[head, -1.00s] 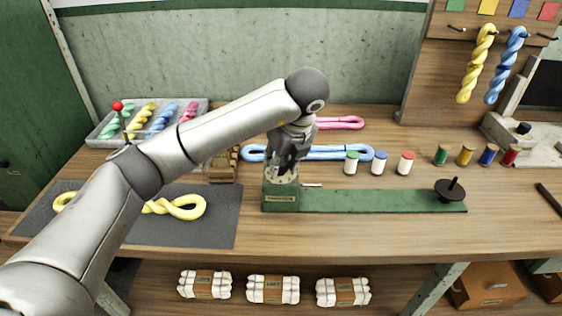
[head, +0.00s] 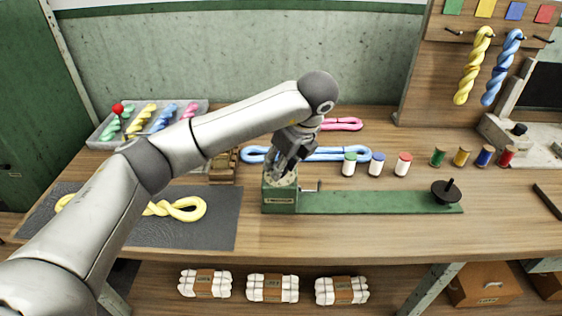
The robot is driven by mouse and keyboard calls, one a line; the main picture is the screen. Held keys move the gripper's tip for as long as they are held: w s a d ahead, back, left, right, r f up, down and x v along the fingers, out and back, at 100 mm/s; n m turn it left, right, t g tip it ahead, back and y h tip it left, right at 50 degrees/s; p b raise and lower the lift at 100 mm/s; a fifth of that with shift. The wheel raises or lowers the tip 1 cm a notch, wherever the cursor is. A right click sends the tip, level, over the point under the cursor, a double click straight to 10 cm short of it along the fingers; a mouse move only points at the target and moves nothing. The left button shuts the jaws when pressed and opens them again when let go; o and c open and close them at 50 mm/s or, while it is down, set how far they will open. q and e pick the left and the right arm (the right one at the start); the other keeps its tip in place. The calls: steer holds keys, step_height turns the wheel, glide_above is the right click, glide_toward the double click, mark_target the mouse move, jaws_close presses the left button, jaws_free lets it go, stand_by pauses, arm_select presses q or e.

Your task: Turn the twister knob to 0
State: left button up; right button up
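The twister is a green box (head: 281,205) with a pale round dial (head: 281,181) on top and a small crank on its right side. A long green base (head: 375,202) runs right from it. My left gripper (head: 279,172) points down at the dial from above, tilted, with its fingertips at or just over it. The fingers hide the knob and most of the dial marks. I cannot tell whether the fingers touch or grip the knob. My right gripper is not in view.
A black disc with a peg (head: 446,192) stands at the base's right end. Blue (head: 345,154) and pink skeins lie behind, with several thread spools to the right. A yellow skein (head: 182,209) lies on the grey mat (head: 222,225). The table front is clear.

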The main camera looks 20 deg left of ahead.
arm_select(q)
steer(key=o, duration=1)
steer(key=shift+r, duration=0.1)
steer(key=v, duration=1.2)
steer(key=shift+s+d, duration=0.1)
